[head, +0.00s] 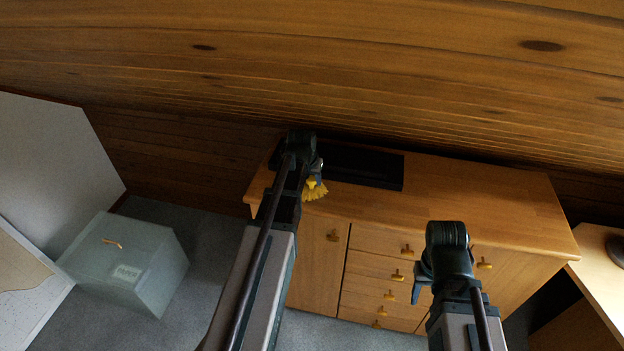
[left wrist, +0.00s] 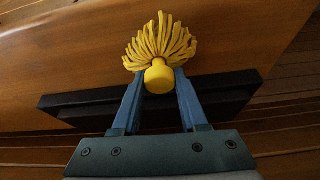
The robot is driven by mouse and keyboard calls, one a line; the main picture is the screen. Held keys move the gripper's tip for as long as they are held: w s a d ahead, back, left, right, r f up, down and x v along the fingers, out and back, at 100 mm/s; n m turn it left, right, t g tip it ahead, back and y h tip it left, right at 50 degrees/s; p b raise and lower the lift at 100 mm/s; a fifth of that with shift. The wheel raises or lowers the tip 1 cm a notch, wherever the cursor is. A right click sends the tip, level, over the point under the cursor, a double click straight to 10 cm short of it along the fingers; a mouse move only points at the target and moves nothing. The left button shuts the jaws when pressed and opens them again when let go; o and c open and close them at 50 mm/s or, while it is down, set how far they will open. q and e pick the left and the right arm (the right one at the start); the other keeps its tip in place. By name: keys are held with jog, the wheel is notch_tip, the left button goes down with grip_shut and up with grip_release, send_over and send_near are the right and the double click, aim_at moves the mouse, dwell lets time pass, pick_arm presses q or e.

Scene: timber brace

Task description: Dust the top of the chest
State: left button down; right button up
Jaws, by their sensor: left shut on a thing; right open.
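The chest (head: 470,200) is a wooden cabinet with a door, several drawers and yellow knobs, standing against the plank wall. Its top also shows in the left wrist view (left wrist: 60,60). My left gripper (head: 315,180) is over the left part of the chest top, shut on a yellow duster (head: 314,190). In the left wrist view the duster (left wrist: 160,45) has a fringed head and a round yellow end held between the fingers. I cannot tell whether the fringe touches the top. My right gripper (head: 420,283) is open and empty in front of the drawers.
A flat black object (head: 365,165) lies along the back left of the chest top, close to my left gripper. The right part of the top is clear. A grey-green box (head: 125,262) stands on the floor at left. A lighter table (head: 600,268) is at right.

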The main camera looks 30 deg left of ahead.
pick_arm(q)
jog(key=shift+r+p, duration=1.8)
jog(key=shift+r, duration=0.35)
notch_tip(320, 180, up, 3)
jog(key=p, duration=0.3)
jog(key=shift+r, duration=0.1)
